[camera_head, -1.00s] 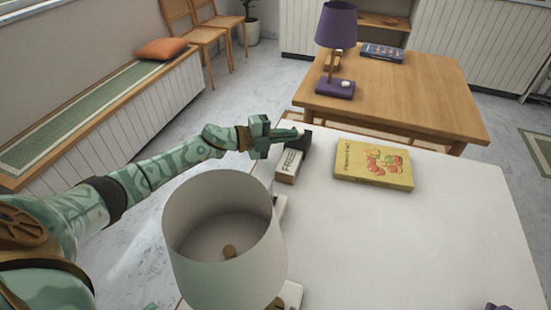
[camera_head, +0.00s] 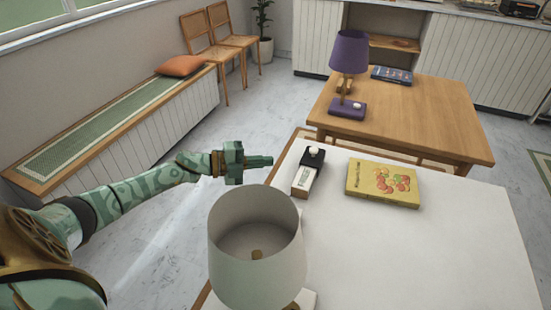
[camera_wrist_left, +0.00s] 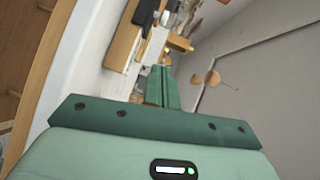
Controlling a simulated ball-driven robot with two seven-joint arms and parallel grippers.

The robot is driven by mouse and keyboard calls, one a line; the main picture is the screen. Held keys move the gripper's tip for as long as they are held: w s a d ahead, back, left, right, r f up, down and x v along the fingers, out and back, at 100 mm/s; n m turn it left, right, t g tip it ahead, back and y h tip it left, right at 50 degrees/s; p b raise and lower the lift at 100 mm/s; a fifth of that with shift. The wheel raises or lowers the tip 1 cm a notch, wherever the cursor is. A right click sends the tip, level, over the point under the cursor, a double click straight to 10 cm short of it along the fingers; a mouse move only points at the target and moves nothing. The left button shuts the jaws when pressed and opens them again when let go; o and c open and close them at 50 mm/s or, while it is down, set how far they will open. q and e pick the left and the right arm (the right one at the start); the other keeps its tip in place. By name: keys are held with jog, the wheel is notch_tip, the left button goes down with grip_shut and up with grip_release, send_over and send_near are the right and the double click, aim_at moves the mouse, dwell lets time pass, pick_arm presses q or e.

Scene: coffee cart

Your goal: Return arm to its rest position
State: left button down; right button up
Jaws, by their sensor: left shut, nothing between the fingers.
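My left arm reaches in from the left in the head view, patterned in green. Its gripper (camera_head: 262,161) is shut and empty, held in the air just left of the white table's (camera_head: 450,262) far left corner. In the left wrist view the gripper's fingers (camera_wrist_left: 158,86) are pressed together with nothing between them. A small black and white box (camera_head: 305,178) with a white knob stands on the table just right of the gripper, apart from it. My right gripper is not in view.
A grey-white lampshade (camera_head: 256,270) stands in front at the table's left edge, close to my arm. A yellow book (camera_head: 383,184) lies on the white table. Behind is a wooden table (camera_head: 430,110) with a purple lamp (camera_head: 349,52). A bench (camera_head: 110,125) runs along the left; floor between is clear.

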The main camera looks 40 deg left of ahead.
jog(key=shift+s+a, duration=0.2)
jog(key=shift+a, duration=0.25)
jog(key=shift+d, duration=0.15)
